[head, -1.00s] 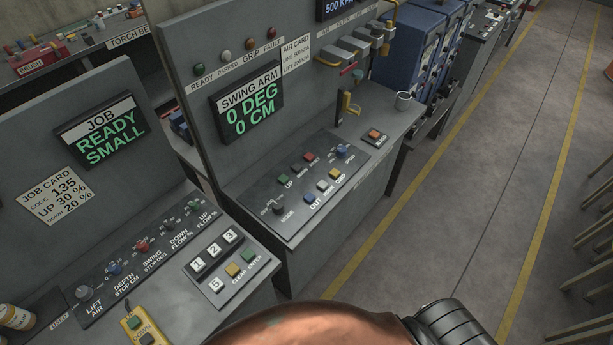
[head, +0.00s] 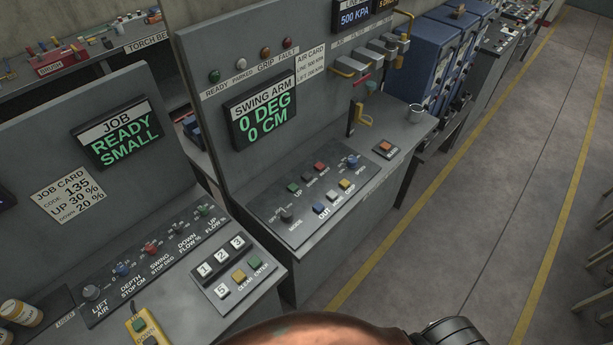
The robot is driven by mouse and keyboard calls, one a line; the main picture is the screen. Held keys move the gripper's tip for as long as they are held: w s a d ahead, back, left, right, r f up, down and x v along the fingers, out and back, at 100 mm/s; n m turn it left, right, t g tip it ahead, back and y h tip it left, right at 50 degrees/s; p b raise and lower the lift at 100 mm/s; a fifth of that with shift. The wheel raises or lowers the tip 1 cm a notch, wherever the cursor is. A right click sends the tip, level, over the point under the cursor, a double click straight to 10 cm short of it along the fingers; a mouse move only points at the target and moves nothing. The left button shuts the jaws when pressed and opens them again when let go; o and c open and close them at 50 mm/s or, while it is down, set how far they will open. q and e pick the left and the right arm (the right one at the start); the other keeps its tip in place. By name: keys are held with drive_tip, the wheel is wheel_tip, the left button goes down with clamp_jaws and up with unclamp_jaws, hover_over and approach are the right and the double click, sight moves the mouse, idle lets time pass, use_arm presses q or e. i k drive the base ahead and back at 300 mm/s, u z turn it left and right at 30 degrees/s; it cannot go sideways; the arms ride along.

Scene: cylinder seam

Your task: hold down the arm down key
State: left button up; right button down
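The swing arm key panel (head: 300,219) lies on the sloped desk in the middle of the head view. It carries a green key (head: 293,188) labelled UP, red keys beside it, and a row with a blue key (head: 319,207), a white key (head: 332,196) and a yellow key (head: 344,184). Several key labels are too small to read, so I cannot tell which is the arm down key. The swing arm display (head: 262,115) reads 0 DEG, 0 CM. Neither gripper is in view; only part of an arm of mine shows at the bottom edge.
The job desk at left has a READY SMALL display (head: 119,140), several knobs and a number keypad (head: 232,267). A yellow pendant (head: 140,328) labelled DOWN is cut off below. Open floor lies to the right.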

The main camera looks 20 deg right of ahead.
sight(305, 176)
drive_tip(key=k, duration=0.5)
drive_tip(key=z, duration=1.25)
drive_tip(key=i, duration=0.8)
drive_tip(key=u, duration=1.85)
